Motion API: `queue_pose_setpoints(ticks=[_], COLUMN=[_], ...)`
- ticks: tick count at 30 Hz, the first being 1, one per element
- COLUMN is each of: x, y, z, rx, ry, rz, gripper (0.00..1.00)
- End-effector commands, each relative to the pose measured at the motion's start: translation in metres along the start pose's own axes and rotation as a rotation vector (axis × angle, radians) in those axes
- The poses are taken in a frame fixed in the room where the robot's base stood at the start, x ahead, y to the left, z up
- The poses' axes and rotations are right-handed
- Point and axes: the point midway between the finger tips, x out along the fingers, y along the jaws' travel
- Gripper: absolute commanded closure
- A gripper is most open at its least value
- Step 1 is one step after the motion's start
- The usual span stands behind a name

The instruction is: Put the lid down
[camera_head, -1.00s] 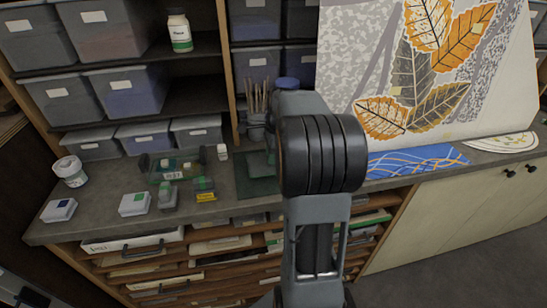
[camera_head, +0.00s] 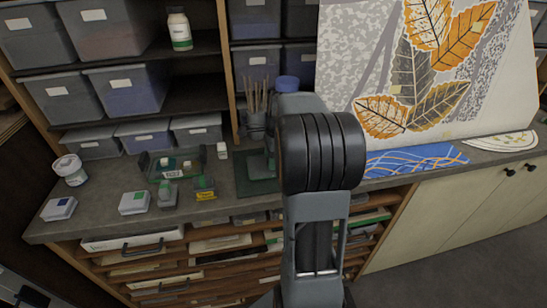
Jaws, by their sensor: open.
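I cannot pick out a loose lid in this view. My arm rises through the middle and reaches over the counter (camera_head: 235,205). Part of its wrist shows low above a dark green mat (camera_head: 255,172), just left of the arm's big dark joint. My fingertips are hidden behind the arm, so what lies between or under them cannot be seen. A white tub (camera_head: 69,171) stands at the counter's left with its top on. A small white bottle (camera_head: 222,151) stands upright left of the mat.
A clear tray (camera_head: 172,174) with small bottles stands left of the mat, with small boxes (camera_head: 134,203) in front. A brush pot (camera_head: 256,122) stands behind the mat. A large leaf panel (camera_head: 345,80) leans at the right. Bare counter shows along the front.

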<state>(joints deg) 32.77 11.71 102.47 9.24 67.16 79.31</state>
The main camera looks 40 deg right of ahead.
Motion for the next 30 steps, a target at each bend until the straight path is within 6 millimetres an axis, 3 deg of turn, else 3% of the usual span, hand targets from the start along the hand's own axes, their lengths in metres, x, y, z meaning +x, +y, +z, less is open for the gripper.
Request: queue_pose_setpoints(ticks=[7, 21, 27, 30], x=[-0.011, -0.096, -0.117, -0.120], y=[-0.001, 0.000, 0.000, 0.007], z=[0.000, 0.000, 0.001, 0.013], rx=[0.000, 0.001, -0.003, -0.084], ry=[0.000, 0.000, 0.000, 0.009], rz=[-0.003, -0.003, -0.001, -0.012], gripper=[0.52, 0.52, 0.52, 0.52])
